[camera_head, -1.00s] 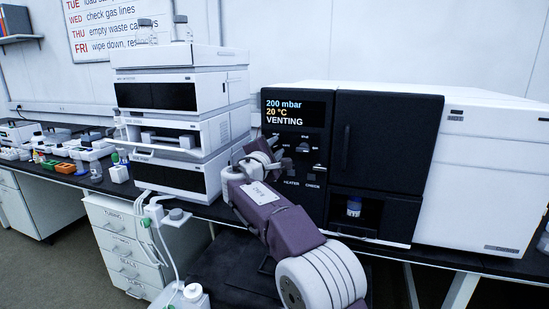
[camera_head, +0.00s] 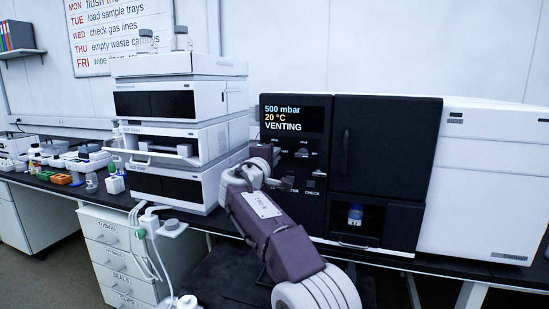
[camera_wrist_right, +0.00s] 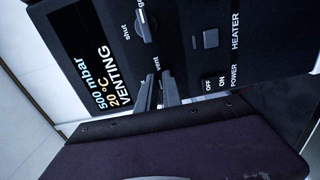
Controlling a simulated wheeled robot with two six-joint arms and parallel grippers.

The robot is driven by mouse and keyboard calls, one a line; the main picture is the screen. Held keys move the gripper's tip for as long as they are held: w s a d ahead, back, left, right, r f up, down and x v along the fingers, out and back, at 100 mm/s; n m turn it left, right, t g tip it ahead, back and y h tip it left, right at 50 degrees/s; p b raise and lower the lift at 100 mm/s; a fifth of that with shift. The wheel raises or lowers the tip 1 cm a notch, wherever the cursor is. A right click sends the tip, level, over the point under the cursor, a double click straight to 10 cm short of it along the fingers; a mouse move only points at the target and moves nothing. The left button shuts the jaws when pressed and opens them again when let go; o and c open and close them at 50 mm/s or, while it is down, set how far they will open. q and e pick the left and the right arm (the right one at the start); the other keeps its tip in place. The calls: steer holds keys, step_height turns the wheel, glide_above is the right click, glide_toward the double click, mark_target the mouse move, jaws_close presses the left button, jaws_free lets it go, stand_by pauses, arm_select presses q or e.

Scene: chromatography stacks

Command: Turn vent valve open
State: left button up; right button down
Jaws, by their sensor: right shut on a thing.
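The vent valve is on the black front panel (camera_head: 296,170) of the large instrument, under its display (camera_head: 294,113). The display reads 500 mbar, 20 °C, VENTING. In the right wrist view the display (camera_wrist_right: 93,75) also shows, and the fingers of my right gripper (camera_wrist_right: 158,88) are at the "vent" label. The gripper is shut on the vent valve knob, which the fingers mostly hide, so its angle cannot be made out. Another knob (camera_wrist_right: 146,26) with a "shut" label is beside it. My left gripper is in neither view.
A white instrument stack (camera_head: 180,135) stands just left of my right arm. A vial with a blue label (camera_head: 355,214) sits in the instrument's lower recess. A heater switch (camera_wrist_right: 210,38) is close to the fingers. Drawers (camera_head: 118,260) and tubing are at lower left.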

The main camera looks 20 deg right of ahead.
steer(key=shift+f, duration=0.1)
steer(key=c, duration=1.5)
jaws_free()
steer(key=shift+a, duration=0.1)
steer(key=b+v, duration=0.2)
steer(key=v, duration=0.7)
